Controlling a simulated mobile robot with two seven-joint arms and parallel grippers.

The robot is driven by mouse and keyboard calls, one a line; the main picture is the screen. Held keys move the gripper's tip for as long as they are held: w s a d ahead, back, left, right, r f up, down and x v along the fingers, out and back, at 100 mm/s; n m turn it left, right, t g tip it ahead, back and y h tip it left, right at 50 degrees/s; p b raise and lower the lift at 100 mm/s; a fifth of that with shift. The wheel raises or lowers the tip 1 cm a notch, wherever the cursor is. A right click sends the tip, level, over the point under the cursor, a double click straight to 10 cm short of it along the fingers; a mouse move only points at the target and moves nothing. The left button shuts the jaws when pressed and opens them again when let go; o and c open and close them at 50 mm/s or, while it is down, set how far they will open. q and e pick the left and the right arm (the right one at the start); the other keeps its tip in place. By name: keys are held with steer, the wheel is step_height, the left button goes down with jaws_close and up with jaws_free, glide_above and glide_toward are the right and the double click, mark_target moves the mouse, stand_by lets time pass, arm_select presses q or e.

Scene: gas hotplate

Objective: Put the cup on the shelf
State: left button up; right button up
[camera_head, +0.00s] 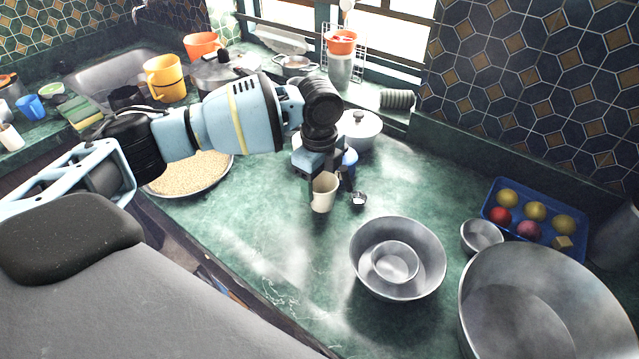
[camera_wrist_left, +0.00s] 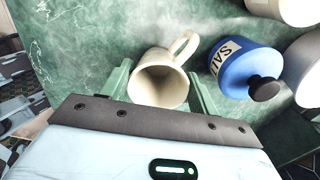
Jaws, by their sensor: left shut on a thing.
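A cream cup (camera_head: 324,194) is over the green counter in the head view. In the left wrist view the cup (camera_wrist_left: 158,84) shows its open mouth, with its handle (camera_wrist_left: 184,46) towards the upper right. My left gripper (camera_head: 327,183) reaches down from above and is shut on the cup, with a finger on each side of it in the wrist view. I cannot tell whether the cup's base touches the counter. My right gripper is not in view. I cannot make out a shelf for certain.
A blue salt jar (camera_wrist_left: 240,66) stands close beside the cup. Nested metal bowls (camera_head: 433,285) and a blue tray (camera_head: 489,210) lie further right.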

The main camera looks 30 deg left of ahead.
arm_select(q)
steer(key=shift+f, duration=0.6)
steer(key=shift+f, duration=0.15)
steer(key=o, duration=1.1)
steer(key=shift+c, duration=0.2)
step_height(320, 180, up, 12)
steer(key=shift+r+p, duration=0.15)
steer(key=shift+p, duration=0.3)
steer(key=shift+c, duration=0.4)
